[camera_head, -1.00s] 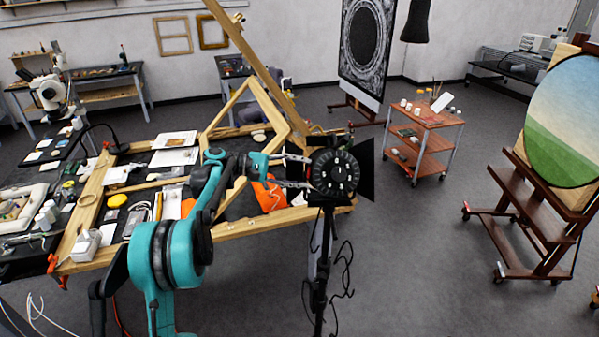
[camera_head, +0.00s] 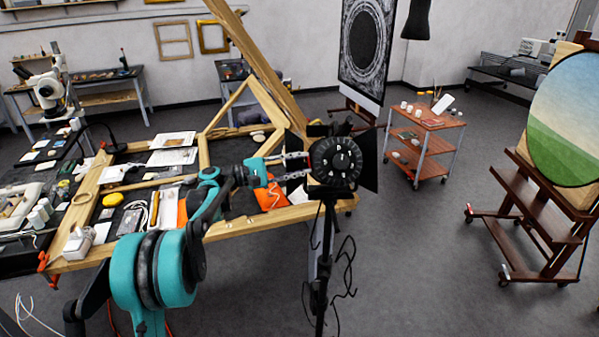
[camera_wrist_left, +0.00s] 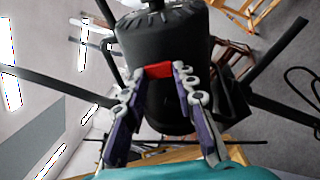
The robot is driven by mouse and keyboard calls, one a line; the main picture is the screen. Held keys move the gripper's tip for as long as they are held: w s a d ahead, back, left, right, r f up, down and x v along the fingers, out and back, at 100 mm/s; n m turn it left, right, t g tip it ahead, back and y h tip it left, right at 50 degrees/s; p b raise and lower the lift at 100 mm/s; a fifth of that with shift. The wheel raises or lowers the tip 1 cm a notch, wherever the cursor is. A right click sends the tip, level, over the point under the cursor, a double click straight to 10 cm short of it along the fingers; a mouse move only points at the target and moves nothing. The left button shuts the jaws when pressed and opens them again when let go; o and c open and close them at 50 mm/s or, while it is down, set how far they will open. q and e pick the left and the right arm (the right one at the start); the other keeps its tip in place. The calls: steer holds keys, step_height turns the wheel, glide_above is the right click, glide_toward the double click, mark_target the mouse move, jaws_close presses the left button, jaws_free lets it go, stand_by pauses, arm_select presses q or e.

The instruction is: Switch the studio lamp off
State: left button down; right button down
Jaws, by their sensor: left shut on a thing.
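The studio lamp is a black round head (camera_head: 336,163) with a dial-like back and dark flaps. It stands on a thin black stand (camera_head: 322,260) in the middle of the head view. Its dark housing (camera_wrist_left: 168,100) fills the middle of the left wrist view. My left gripper (camera_head: 303,166) reaches the lamp's left side. In the left wrist view its fingers (camera_wrist_left: 162,70) are shut on a red switch (camera_wrist_left: 159,70) on the housing. The fingertips sit on either side of the red part. Which way the switch is set cannot be told. My right gripper is not in view.
A wooden frame table (camera_head: 240,227) with tools and papers lies on the left and behind my left arm. Black cables (camera_head: 345,270) hang by the stand. A small wooden trolley (camera_head: 425,122) and an easel with a round painting (camera_head: 570,120) stand right. Floor between is clear.

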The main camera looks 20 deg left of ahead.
arm_select(q)
steer(key=c, duration=1.2)
jaws_free()
steer(key=v, duration=1.2)
steer(key=shift+d+f, duration=0.1)
